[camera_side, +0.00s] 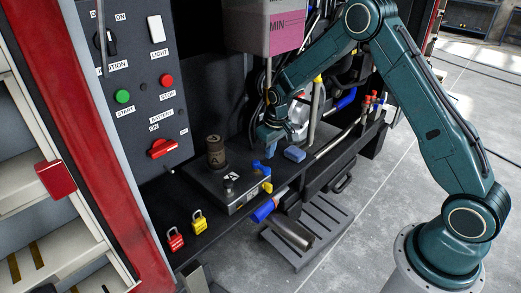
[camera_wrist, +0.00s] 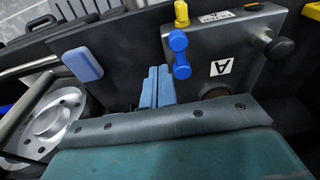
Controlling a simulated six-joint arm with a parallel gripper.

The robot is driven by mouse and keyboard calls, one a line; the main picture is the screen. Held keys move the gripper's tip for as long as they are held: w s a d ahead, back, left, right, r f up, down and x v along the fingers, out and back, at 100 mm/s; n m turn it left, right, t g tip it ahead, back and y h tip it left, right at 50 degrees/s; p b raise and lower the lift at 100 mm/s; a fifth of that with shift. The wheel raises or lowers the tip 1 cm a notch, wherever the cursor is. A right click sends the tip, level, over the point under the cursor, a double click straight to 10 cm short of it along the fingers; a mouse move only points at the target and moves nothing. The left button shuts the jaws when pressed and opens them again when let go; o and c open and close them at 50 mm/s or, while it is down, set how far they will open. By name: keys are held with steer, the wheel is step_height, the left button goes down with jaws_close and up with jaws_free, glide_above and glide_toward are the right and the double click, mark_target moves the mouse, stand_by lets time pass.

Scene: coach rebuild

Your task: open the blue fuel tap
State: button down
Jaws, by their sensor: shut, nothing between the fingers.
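The blue fuel tap (camera_side: 258,166) sits at the right end of a grey metal box (camera_side: 208,185) on the dark shelf. In the wrist view the tap (camera_wrist: 180,56) shows as a blue handle with rounded ends, beside the edge of the box (camera_wrist: 215,48). A yellow part (camera_wrist: 182,13) is in line with it. My gripper (camera_side: 269,146) points down just behind the tap in the side view. In the wrist view its blue fingers (camera_wrist: 158,76) are together and empty, left of the tap with a small gap. I cannot tell their height difference.
A blue block (camera_side: 294,153) lies right of my gripper. A brown cylinder (camera_side: 215,152) stands at the box's back. A tank (camera_side: 270,25) with a pink lower part hangs near my arm. Red (camera_side: 174,239) and yellow (camera_side: 199,222) padlocks are at the shelf's front left.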

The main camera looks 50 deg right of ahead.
steer(key=shift+r, duration=1.35)
steer(key=shift+r, duration=0.1)
steer(key=s+a+r+t, duration=0.1)
steer(key=s+a+r, duration=0.1)
steer(key=s+r, duration=0.65)
steer(key=s+a+r+t, duration=0.15)
steer(key=s+r, duration=0.35)
steer(key=r, duration=0.6)
steer(key=s+a+r, duration=0.2)
steer(key=s, duration=0.8)
steer(key=s+a+r+t, duration=0.1)
steer(key=s+r, duration=0.1)
steer(key=s, duration=0.8)
steer(key=shift+s+a+r, duration=0.15)
steer(key=shift+a, duration=0.2)
steer(key=c, duration=2.1)
jaws_free()
